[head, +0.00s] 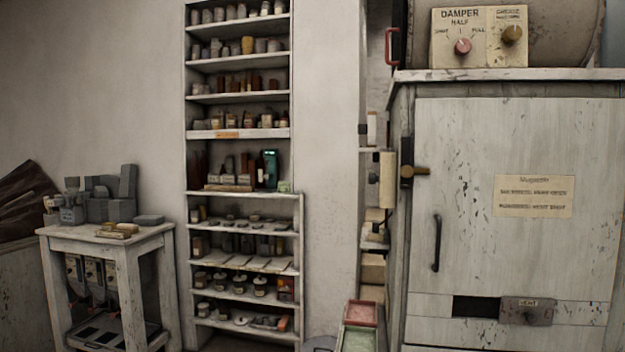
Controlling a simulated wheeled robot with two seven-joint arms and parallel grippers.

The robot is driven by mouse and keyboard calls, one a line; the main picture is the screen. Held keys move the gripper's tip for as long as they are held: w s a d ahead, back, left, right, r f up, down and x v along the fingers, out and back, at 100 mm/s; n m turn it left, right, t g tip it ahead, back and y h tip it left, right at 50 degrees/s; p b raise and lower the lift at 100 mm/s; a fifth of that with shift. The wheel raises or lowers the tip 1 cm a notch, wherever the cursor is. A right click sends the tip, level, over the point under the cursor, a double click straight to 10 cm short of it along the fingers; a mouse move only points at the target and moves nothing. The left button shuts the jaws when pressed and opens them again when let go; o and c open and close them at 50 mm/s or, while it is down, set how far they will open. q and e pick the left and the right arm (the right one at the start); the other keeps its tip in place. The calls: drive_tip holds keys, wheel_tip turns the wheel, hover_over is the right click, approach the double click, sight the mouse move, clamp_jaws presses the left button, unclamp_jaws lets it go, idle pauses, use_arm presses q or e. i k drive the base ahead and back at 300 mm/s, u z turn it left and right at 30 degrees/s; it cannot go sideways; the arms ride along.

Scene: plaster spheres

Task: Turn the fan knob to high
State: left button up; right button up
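A panel (480,15) at the top right carries two knobs. The left one is a reddish knob (463,46) under a label reading "DAMPER" and "HALF", with smaller marks to each side. The right one is a brass knob (512,34) under a smaller label that I cannot read surely. A grey fitting (527,311) with a small, partly legible label is low on the cabinet door. I cannot make out the word "fan" on any of them. Neither of my grippers is in view.
A worn white cabinet (460,250) with a dark handle (436,243) fills the right side below the panel. Tall shelves (238,134) with jars stand left of centre. A small table (150,234) with grey blocks is at the left. Trays (361,313) sit low beside the cabinet.

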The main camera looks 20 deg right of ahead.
sight(372, 178)
drive_tip(key=u, duration=0.1)
drive_tip(key=i, duration=1.15)
drive_tip(key=z, duration=1.15)
drive_tip(key=k, duration=0.65)
drive_tip(key=u, duration=0.7)
drive_tip(key=i, duration=1.65)
drive_tip(key=z, duration=0.95)
